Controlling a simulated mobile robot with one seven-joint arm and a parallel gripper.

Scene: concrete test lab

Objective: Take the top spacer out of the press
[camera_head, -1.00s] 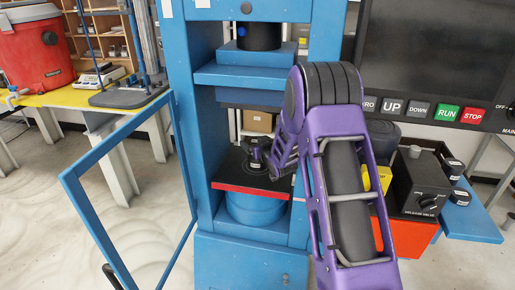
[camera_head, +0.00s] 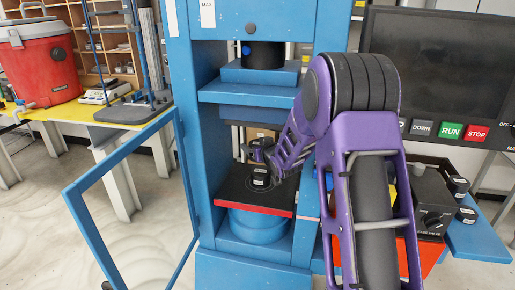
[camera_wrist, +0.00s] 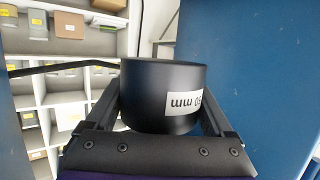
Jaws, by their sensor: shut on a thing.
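My gripper (camera_wrist: 160,112) is shut on a black cylindrical spacer (camera_wrist: 160,82), one finger on each side. Its white label reads upside down in "mm", with the digits partly cut off by the curve. In the head view my gripper (camera_head: 262,151) reaches into the press (camera_head: 205,140) from the right, and the held spacer is small and dark there. Another dark spacer (camera_head: 261,177) with a white label stands on the black platen (camera_head: 237,188), just below the gripper. The held spacer appears raised above it.
The press's upper blue block (camera_head: 250,115) hangs above my gripper. Blue side columns stand close on both sides. The blue guard door (camera_head: 130,158) is swung open at left. A control box (camera_head: 430,208) and more labelled spacers (camera_head: 465,214) sit at right.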

